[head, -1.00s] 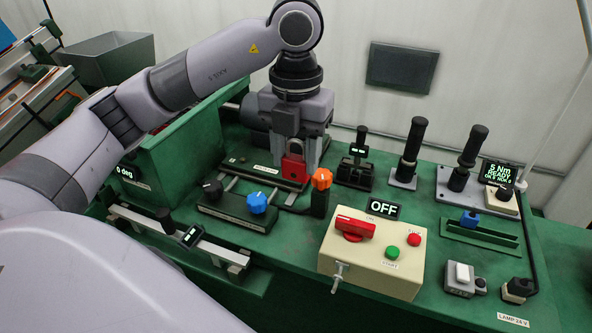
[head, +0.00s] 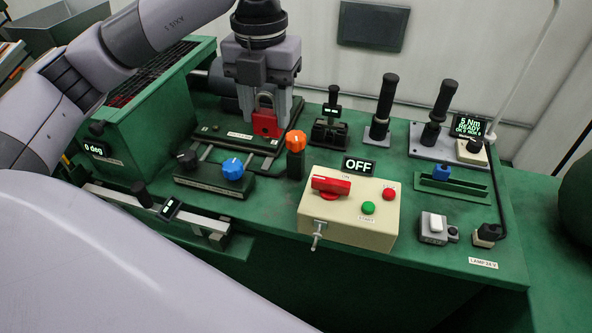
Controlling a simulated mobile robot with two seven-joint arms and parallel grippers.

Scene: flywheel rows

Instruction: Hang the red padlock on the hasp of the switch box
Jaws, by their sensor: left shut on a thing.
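The red padlock (head: 266,123) has a grey shackle and hangs upright between the fingers of my left gripper (head: 264,112). The gripper points down and is shut on the padlock, above the back left of the green bench. The switch box (head: 340,224) is cream, with a red rotary handle (head: 330,186), a green button and a red button on top, and a display reading OFF behind it. The metal hasp (head: 318,233) sticks out of the box's front face. The padlock is behind and to the left of the box, apart from it. My right gripper is not in view.
An orange knob (head: 296,141) on a dark post stands between the padlock and the box. A blue knob (head: 232,169) sits on a slide fixture to the left. Black-handled tools (head: 384,100) stand along the back. The bench front edge is below the hasp.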

